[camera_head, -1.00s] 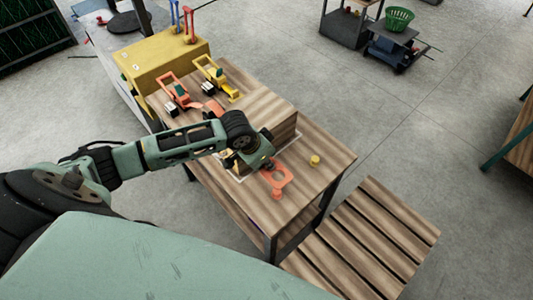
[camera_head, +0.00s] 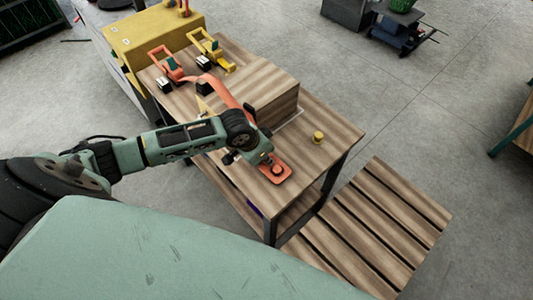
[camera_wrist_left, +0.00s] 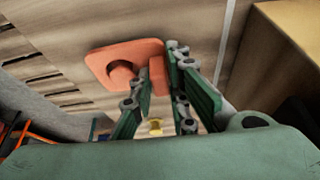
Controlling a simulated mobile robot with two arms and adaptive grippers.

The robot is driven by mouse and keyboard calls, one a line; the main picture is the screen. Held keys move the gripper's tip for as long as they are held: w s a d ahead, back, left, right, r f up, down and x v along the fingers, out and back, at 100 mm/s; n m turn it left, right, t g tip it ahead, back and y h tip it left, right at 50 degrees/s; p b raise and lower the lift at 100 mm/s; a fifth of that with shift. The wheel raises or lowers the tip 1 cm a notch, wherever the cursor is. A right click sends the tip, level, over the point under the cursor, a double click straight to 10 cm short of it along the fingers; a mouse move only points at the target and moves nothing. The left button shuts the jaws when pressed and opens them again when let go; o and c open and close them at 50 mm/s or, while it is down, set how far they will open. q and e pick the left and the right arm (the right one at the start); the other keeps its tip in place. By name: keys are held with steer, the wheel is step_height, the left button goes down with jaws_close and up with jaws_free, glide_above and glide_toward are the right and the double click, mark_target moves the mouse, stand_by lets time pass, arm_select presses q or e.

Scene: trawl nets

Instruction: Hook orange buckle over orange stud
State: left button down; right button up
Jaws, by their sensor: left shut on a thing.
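The orange buckle (camera_head: 281,178) is a flat plate with a round opening, near the front of the wooden table. My left gripper (camera_head: 266,161) is shut on its strap-side end, and the fingers (camera_wrist_left: 158,88) show on both sides of it in the left wrist view. The orange stud (camera_head: 278,171) shows inside the opening; its round orange top (camera_wrist_left: 122,73) also shows in the left wrist view. I cannot tell how far down the buckle sits on it. The orange strap (camera_head: 226,88) runs back over the wooden block. My right gripper is not in view.
A yellow stud (camera_head: 318,137) stands free to the right. The wooden block (camera_head: 262,92) lies behind my gripper. Orange (camera_head: 168,65) and yellow (camera_head: 209,47) ratchets are at the table's far end, beside a yellow box (camera_head: 150,35). A slatted pallet (camera_head: 370,225) lies at front right.

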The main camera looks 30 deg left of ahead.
arm_select(q)
steer(key=shift+w+f, duration=0.1)
steer(key=shift+f, duration=0.2)
steer(key=c, duration=1.6)
jaws_free()
